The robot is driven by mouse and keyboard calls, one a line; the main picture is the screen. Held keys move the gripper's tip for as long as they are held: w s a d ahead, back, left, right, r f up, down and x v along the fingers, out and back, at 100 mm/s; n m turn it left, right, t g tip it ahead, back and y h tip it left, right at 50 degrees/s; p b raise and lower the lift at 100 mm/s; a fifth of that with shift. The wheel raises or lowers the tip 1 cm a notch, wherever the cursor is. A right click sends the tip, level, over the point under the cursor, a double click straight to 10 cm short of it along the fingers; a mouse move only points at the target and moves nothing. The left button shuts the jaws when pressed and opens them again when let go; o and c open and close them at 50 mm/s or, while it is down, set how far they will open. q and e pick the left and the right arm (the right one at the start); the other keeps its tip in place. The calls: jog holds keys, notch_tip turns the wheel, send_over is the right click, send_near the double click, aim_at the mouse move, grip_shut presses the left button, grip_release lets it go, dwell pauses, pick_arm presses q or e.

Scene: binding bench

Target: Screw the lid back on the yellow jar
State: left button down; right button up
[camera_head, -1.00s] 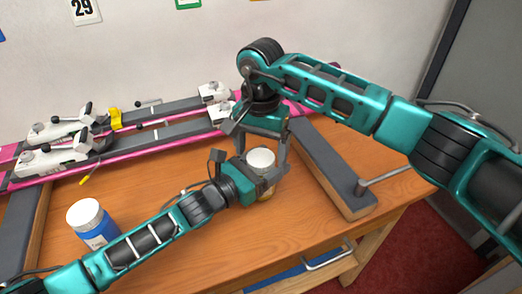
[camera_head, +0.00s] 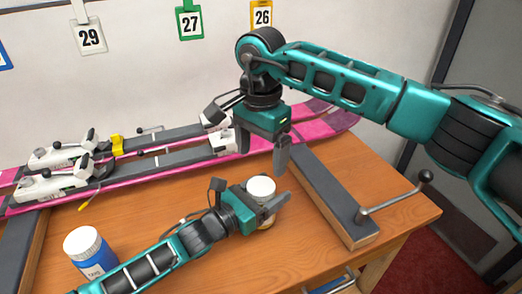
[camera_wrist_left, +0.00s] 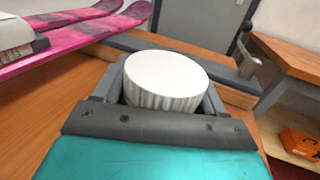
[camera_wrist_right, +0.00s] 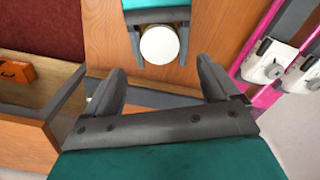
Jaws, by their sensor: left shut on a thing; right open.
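The yellow jar (camera_head: 267,218) stands upright on the wooden bench with a white lid (camera_head: 261,187) on top. Its body is mostly hidden by my left gripper (camera_head: 270,206), which is shut around it. In the right wrist view the round lid (camera_wrist_right: 159,45) shows just beyond the open fingertips (camera_wrist_right: 161,72).
A blue jar with a white lid (camera_head: 90,252) stands at the left. Pink skis (camera_head: 190,162) in white-and-grey clamps run along the back. A grey-topped bar (camera_head: 330,197) with a crank handle (camera_head: 395,200) lies right of the jar. Bench between the blue jar and skis is clear.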

aim_at(261, 185)
jog(key=shift+r+m, duration=0.2)
jog(key=shift+m, duration=0.1)
jog(key=shift+f, duration=4.05)
jog(key=c, duration=1.1)
jog(key=o, duration=1.1)
jog(key=shift+o, duration=0.2)
